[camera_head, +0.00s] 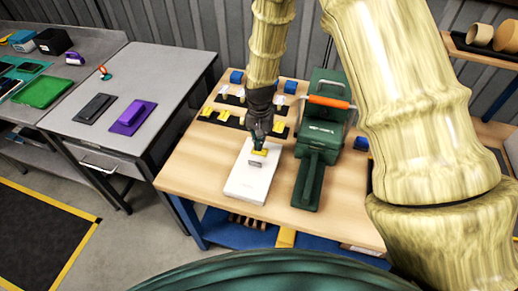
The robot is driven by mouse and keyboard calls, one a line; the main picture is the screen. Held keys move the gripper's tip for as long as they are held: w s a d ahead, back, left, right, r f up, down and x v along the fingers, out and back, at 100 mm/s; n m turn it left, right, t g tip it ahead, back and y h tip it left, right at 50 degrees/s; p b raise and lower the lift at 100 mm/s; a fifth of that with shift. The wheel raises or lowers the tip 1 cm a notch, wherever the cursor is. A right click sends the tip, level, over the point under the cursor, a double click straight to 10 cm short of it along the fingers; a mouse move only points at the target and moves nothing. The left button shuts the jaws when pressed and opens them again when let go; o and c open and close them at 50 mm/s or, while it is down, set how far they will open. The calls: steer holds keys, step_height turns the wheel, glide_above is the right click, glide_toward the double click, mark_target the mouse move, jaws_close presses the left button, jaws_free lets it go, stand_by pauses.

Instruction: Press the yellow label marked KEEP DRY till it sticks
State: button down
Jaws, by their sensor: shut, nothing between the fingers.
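A white carton (246,182) lies on the wooden workbench. A small yellow label (260,153) shows on its far end, partly hidden by my fingers; its lettering is too small to read. A small grey patch (254,164) is just in front of it on the carton. My gripper (257,147) points down over the yellow label, shut and empty. Its tips are at or just above the label; I cannot tell whether they touch it.
A green device (314,165) with an orange handle stands close right of the carton. Black strips with yellow pieces (226,117) lie behind it. Blue tape rolls (290,87) stand at the back. A grey table (165,75) holding a purple block (133,115) is at left.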

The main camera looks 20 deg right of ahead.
steer(key=shift+r+p, duration=1.15)
steer(key=shift+r, duration=0.75)
